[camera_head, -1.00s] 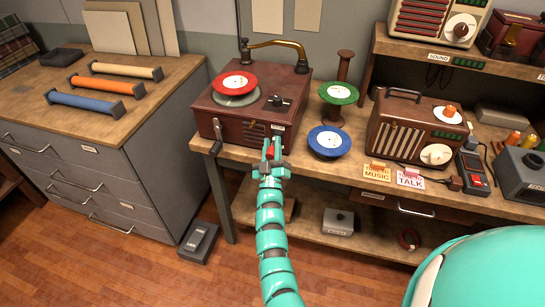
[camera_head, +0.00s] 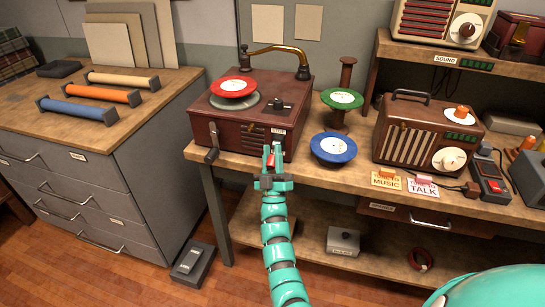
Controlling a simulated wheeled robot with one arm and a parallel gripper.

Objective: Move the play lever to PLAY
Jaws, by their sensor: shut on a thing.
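A dark red record player (camera_head: 228,128) stands at the front edge of the workbench, with a red record (camera_head: 233,87) on its platter and a brass tone arm (camera_head: 275,49) behind. A small label (camera_head: 279,131), which seems to read STOP, is on its front face near the right corner. My gripper (camera_head: 273,156) is at that front face, just below the label. It is shut on a small red-tipped piece, which appears to be the play lever (camera_head: 271,160). The fingers hide most of the lever, so its exact position cannot be told.
A crank (camera_head: 212,143) sticks out at the player's left front. A blue record (camera_head: 333,148) and a green record (camera_head: 341,99) on a spool stand close on the right. Beyond are a brown radio (camera_head: 425,131) and MUSIC and TALK cards. A grey drawer cabinet (camera_head: 122,190) stands left.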

